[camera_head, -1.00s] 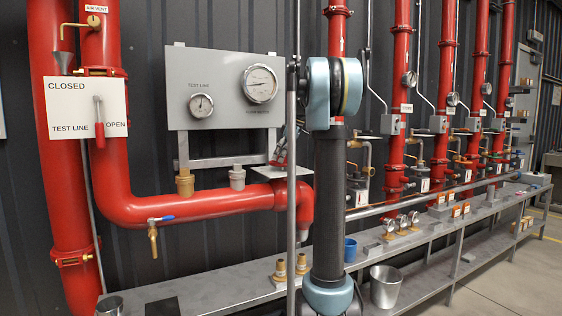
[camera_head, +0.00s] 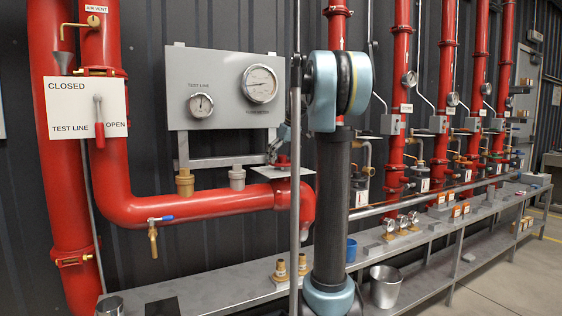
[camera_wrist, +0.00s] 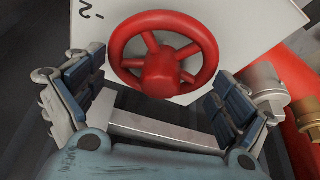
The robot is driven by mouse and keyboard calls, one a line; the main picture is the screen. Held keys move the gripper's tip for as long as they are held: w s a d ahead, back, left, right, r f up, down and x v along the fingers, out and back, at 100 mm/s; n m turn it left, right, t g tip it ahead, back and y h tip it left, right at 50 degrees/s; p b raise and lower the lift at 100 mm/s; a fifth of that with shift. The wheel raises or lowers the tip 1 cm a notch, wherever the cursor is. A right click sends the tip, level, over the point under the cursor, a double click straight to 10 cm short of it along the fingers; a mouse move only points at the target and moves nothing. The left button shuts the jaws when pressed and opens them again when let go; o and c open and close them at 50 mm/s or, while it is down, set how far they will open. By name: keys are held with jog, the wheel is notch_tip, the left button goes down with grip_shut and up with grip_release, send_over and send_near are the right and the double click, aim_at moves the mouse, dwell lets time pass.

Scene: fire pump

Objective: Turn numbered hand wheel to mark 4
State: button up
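The red hand wheel (camera_wrist: 163,70) shows in the wrist view, with spokes and a round hub, above a white plate (camera_wrist: 245,30). A mark that looks like a 2 is on the plate at the upper left; other marks are hidden or out of view. My gripper (camera_wrist: 160,74) is open, its dark blue pads to the left and right of the wheel with gaps on both sides. In the head view the plate (camera_head: 280,172) sits on the red pipe's bend; my arm hides much of the wheel there.
In the wrist view a silver fitting (camera_wrist: 264,84) and a brass fitting (camera_wrist: 307,112) stand close to the right finger on the red pipe (camera_wrist: 296,145). In the head view a gauge panel (camera_head: 223,88) is behind, and a grey shelf (camera_head: 215,288) runs below.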

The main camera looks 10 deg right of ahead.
jog(key=c, duration=0.4)
jog(key=n, duration=0.3)
jog(key=n+g+y, duration=0.1)
jog(key=n, duration=0.2)
jog(key=shift+g+y, duration=0.3)
jog(key=shift+n+g, duration=0.4)
jog(key=shift+n, duration=0.6)
jog(key=n+g, duration=0.1)
jog(key=n, duration=0.2)
jog(key=shift+n, duration=0.4)
jog(key=o, duration=1)
jog(key=shift+f, duration=0.1)
jog(key=shift+c, duration=0.2)
